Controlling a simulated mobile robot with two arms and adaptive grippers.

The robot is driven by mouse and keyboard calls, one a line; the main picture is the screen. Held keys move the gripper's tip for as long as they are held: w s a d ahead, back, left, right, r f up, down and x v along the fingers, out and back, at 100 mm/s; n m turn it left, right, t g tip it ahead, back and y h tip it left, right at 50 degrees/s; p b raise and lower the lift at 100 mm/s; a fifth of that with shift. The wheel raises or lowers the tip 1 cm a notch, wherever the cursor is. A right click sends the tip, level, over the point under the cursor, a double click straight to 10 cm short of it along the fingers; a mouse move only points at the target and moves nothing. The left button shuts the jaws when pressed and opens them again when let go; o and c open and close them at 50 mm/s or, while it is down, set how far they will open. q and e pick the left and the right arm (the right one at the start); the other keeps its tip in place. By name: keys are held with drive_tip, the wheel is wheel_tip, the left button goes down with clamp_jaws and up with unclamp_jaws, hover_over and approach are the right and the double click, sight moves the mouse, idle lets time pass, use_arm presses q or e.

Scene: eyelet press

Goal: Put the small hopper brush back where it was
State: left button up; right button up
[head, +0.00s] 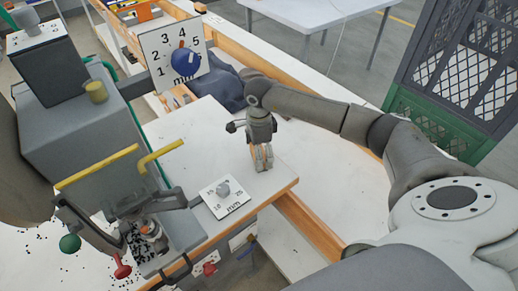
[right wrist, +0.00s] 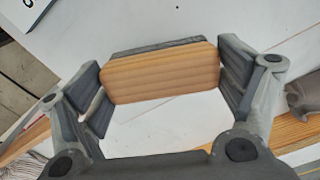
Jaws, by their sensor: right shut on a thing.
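My right gripper (head: 263,166) points down over the white bench top, right of the press, in the head view. In the right wrist view it (right wrist: 165,85) is shut on a ridged wooden block with a dark grey strip along its far edge, which I take as the small hopper brush (right wrist: 160,72). The block sits between the two dark finger pads, above a pale surface. In the head view the brush is mostly hidden by the fingers.
The grey press (head: 80,125) with a yellow-edged guard stands on the left. Small black bits lie around its base. A dial plate marked mm (head: 225,197) lies by the bench's front edge, and a numbered dial board (head: 172,50) stands behind. A green crate (head: 440,125) is at right.

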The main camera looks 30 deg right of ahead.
drive_tip(key=shift+f, duration=0.2)
drive_tip(key=shift+f, duration=0.1)
drive_tip(key=shift+f+b, duration=0.15)
drive_tip(key=shift+b, duration=0.15)
drive_tip(key=o, duration=0.7)
